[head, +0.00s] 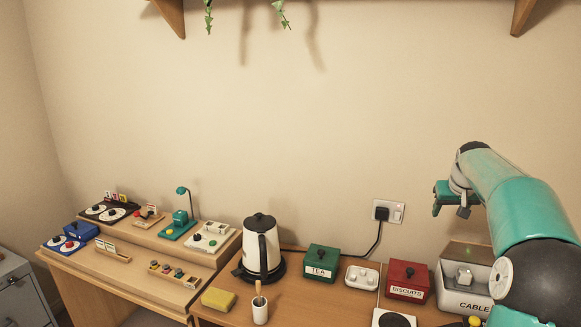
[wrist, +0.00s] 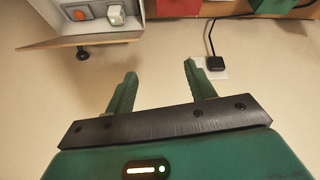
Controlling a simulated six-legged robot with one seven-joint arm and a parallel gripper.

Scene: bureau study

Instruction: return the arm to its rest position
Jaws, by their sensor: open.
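My arm is raised at the right of the head view, in front of the wall. My gripper (head: 451,210) hangs in the air above the back of the desk, to the right of the wall socket. In the wrist view my gripper (wrist: 159,70) shows two green fingers spread apart with nothing between them. The wall lies behind them, and the picture is upside down. My arm hides part of the CABLE box (head: 465,302) and the desk's right end.
The open CABLE box stands below my gripper. A red BISCUITS tin (head: 408,278), a green TEA tin (head: 320,262) and a kettle (head: 262,250) stand further left. A black plug (head: 381,214) sits in the wall socket (head: 397,211). Shelf brackets (head: 525,15) are overhead. The middle wall area is clear.

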